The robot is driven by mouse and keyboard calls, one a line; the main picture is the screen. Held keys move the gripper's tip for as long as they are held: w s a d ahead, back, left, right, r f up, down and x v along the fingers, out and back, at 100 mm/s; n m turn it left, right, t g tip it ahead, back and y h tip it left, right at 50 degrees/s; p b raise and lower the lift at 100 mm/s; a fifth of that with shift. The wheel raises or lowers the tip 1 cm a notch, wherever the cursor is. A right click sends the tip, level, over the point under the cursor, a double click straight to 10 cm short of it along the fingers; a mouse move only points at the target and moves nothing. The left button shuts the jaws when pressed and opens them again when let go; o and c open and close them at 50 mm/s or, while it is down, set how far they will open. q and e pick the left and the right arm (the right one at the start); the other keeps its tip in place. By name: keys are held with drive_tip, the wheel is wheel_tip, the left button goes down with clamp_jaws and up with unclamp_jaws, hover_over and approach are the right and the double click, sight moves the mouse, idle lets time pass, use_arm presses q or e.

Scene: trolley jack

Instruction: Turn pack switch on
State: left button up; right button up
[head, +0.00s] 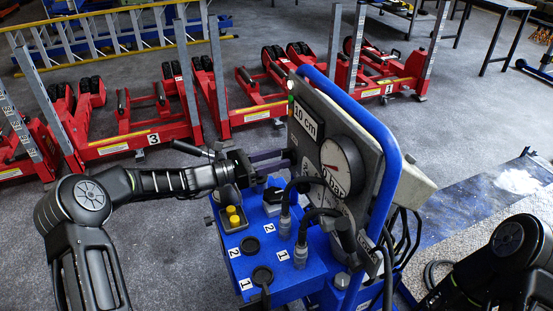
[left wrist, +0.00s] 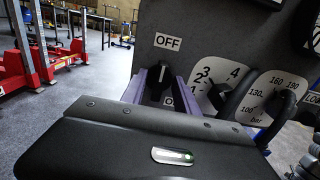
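The pack switch (left wrist: 159,83) is a black knob on the dark panel in the left wrist view. Its white mark is upright, towards the OFF label (left wrist: 167,41) above it. Another label below, partly hidden, starts with "O". My left gripper (head: 284,160) reaches the panel's left side in the head view. Its two purple fingers stand apart, one on each side of the knob in the left wrist view (left wrist: 160,92). A small gap seems to show beside the knob; I cannot tell if a finger touches it. The knob is hidden in the head view. My right gripper is outside the frames.
A large pressure gauge (head: 341,165) is on the panel. Red trolley jacks (head: 140,130) stand behind on the grey floor. A blue frame tube (head: 375,125) edges the panel.

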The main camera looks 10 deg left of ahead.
use_arm(q)
clamp_jaws()
idle(0.3)
